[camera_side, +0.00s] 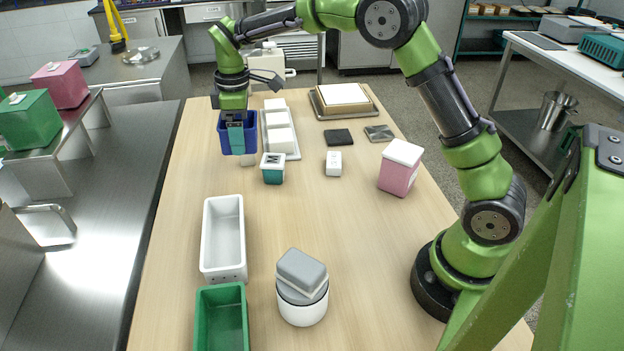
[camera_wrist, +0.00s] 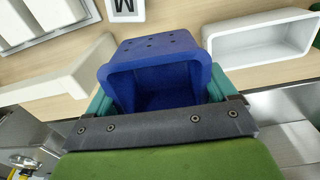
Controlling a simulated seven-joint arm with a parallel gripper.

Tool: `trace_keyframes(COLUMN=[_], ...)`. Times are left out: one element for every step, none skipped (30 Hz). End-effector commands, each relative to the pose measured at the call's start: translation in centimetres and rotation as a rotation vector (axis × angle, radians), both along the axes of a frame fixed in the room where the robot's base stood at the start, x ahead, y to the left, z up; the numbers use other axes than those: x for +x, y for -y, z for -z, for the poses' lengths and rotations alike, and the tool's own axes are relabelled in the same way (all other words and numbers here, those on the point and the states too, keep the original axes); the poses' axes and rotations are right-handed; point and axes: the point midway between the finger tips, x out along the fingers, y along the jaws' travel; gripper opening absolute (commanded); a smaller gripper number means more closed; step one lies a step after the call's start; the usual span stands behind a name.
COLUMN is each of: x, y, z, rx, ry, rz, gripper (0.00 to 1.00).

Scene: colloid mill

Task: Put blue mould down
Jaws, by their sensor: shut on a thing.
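The blue mould (camera_side: 224,136) is a deep box held by my gripper (camera_side: 237,141) at the far left of the wooden table in the side view. My gripper points down, with a teal finger across the mould's near face. In the wrist view, the blue mould (camera_wrist: 160,48) sits between the teal fingertips (camera_wrist: 162,88). Its hollow opening faces the camera, and a face with several small holes shows above it. I cannot tell whether its underside touches the table.
A white mould (camera_side: 224,235) and a green mould (camera_side: 222,318) stand in a row nearer the side camera. A white tray with blocks (camera_side: 281,137) is close right of the blue mould. The table's middle (camera_side: 320,220) is clear.

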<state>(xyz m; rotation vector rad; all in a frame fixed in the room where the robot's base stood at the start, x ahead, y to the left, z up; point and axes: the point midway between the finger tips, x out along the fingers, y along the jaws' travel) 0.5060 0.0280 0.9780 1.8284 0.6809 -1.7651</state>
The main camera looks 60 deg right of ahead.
Motion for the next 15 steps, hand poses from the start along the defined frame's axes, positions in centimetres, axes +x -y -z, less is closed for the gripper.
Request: trace_keyframes(x=[-1.6, -2.6, -3.9, -4.8, -5.8, -7.2, -8.2, -9.3, -10.7, -11.7, -12.8, -14.1, -15.0, -15.9, -17.0], y=[1.1, 1.7, 2.4, 2.9, 3.3, 3.8, 4.2, 4.6, 5.0, 5.2, 5.4, 5.7, 5.8, 5.9, 6.0], z=[-0.5, -0.6, -0.6, -0.6, -0.5, -0.3, -0.1, 0.1, 0.5, 0.8, 1.1, 1.6, 2.0, 2.4, 2.8], rx=[0.002, 0.001, 0.001, 0.001, 0.001, 0.001, 0.001, 0.0, -0.001, 0.0, -0.001, -0.001, -0.001, -0.002, -0.002], ry=[0.0, -0.001, -0.002, -0.003, -0.003, -0.004, -0.006, -0.007, -0.009, -0.01, -0.012, -0.015, -0.018, -0.02, -0.023], rz=[0.01, 0.013, 0.015, 0.017, 0.017, 0.017, 0.018, 0.017, 0.015, 0.013, 0.011, 0.008, 0.004, 0.0, -0.005], gripper=[0.52, 0.52, 0.52, 0.52, 0.52, 0.52, 0.52, 0.52, 0.52, 0.52, 0.52, 0.52, 0.52, 0.52, 0.52])
